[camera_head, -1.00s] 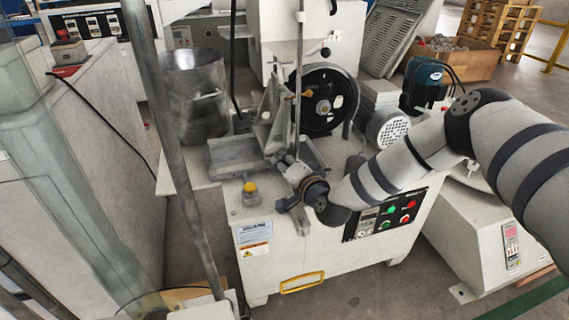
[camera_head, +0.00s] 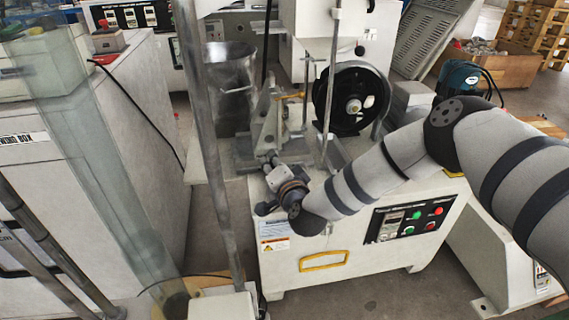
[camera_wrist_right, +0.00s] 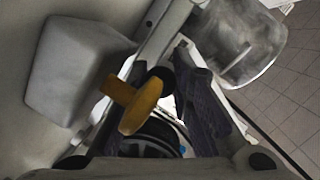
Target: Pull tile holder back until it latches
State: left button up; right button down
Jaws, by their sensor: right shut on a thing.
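The tile holder (camera_head: 264,130) is a grey metal assembly with an orange lever (camera_head: 287,97), on the white machine, left of the black wheel. My right gripper (camera_head: 272,163) is at the holder's near end and is shut on it. In the right wrist view, the dark fingers of my right gripper (camera_wrist_right: 172,88) flank a metal part. The orange lever (camera_wrist_right: 140,108) crosses in front of the left finger there. The exact contact is partly hidden, and I cannot tell whether the holder is latched. My left gripper is not in view.
The black wheel (camera_head: 350,100) stands just right of the holder. A metal bucket (camera_head: 230,80) is behind it, left. A control panel (camera_head: 418,218) is on the machine's front. A thin post (camera_head: 205,150) stands in the left foreground.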

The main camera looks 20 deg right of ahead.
jog(key=shift+r, duration=0.1)
jog(key=c, duration=1.4)
grip_release()
jog(key=v, duration=1.2)
jog(key=shift+d, duration=0.1)
jog(key=shift+c, duration=0.4)
